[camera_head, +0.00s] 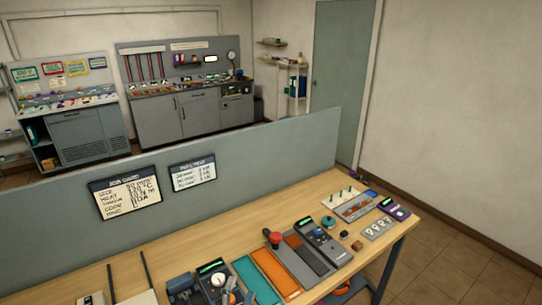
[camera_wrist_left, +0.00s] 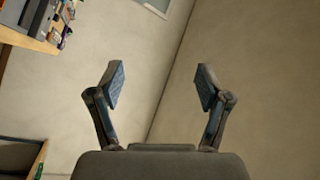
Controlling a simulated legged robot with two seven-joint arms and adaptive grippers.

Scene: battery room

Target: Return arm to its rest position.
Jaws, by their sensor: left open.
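My left gripper (camera_wrist_left: 160,84) shows in the left wrist view with its two fingers spread wide and blue pads facing each other. Nothing is between the fingers. In the head view I cannot clearly make out the left gripper among the devices at the bottom edge. My right gripper shows in neither view.
A wooden workbench (camera_head: 305,205) carries a red-button device (camera_head: 274,239), orange tray (camera_head: 270,268), teal tray (camera_head: 254,280) and several panels. A grey partition (camera_head: 270,150) runs behind it. Cabinets (camera_head: 185,115) stand at the back wall. Floor (camera_head: 450,260) is clear at right.

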